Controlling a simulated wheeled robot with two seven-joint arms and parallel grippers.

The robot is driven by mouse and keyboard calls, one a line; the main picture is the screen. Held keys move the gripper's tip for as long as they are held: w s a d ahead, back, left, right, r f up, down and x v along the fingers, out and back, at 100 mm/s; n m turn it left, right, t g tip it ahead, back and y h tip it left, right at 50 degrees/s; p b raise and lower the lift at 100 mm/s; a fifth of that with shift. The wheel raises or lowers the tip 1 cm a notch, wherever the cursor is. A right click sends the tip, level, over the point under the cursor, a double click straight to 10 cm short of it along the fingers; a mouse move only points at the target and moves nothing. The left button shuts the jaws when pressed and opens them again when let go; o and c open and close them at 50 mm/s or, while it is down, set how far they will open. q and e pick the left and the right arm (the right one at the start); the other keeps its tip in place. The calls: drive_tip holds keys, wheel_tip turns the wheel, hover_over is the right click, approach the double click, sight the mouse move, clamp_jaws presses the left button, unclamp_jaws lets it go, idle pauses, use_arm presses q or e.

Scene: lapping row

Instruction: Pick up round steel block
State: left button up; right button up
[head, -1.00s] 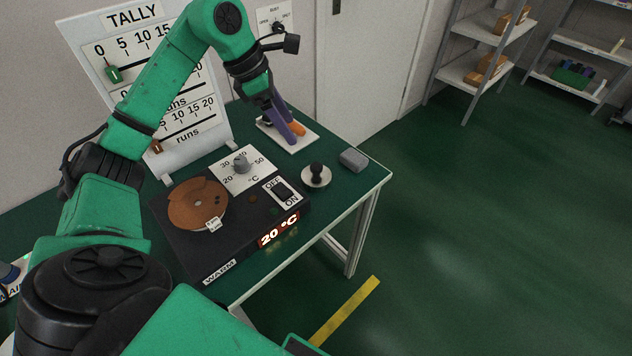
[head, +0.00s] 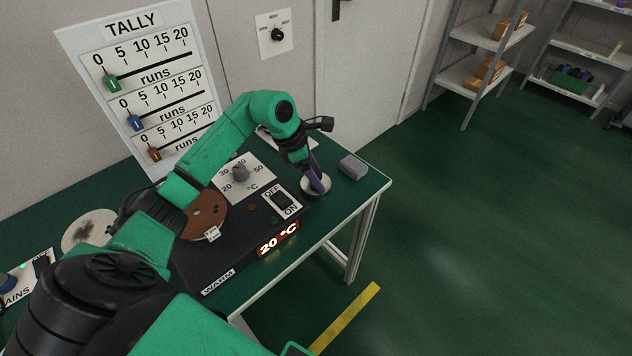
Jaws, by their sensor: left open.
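The round steel block (head: 307,190) is a low pale disc near the right end of the green table; its black knob showed earlier and is now hidden behind my gripper. My left gripper (head: 319,186) points down at the block, its purple fingers over the disc where the knob stands. It is open. I cannot tell from this angle whether the fingers straddle the knob or touch it. My right gripper is not in view.
A grey block (head: 353,167) lies just right of the gripper. A dark warming plate (head: 225,262) with a copper disc (head: 205,212) and a dial card (head: 257,178) stand to the left. The tally board (head: 140,80) leans behind. The table's right edge is close.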

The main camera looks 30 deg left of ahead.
use_arm(q)
clamp_jaws()
drive_tip(key=shift+r, duration=0.2)
idle(1.1)
